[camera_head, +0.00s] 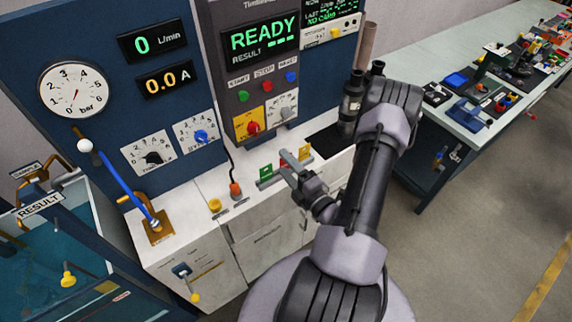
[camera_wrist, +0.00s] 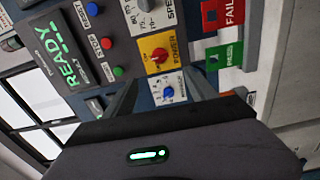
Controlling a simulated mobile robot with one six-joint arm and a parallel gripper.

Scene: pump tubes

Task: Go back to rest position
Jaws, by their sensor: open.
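My gripper (camera_head: 288,172) is held out in front of the white bench, at the end of my bent arm. It is open and I see nothing between its fingers. In the wrist view my gripper (camera_wrist: 165,92) shows as two dark fingers apart above its dark body with a lit green strip. Beyond the fingers is the control box (camera_head: 258,62) with its green READY display.
A lever with a blue handle (camera_head: 125,187) stands at the bench's left. Green and red signs are close behind my gripper; the red FAIL sign (camera_wrist: 223,14) shows in the wrist view. A teal tank (camera_head: 60,255) is at lower left. A cluttered table (camera_head: 425,120) is at right. Floor between is clear.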

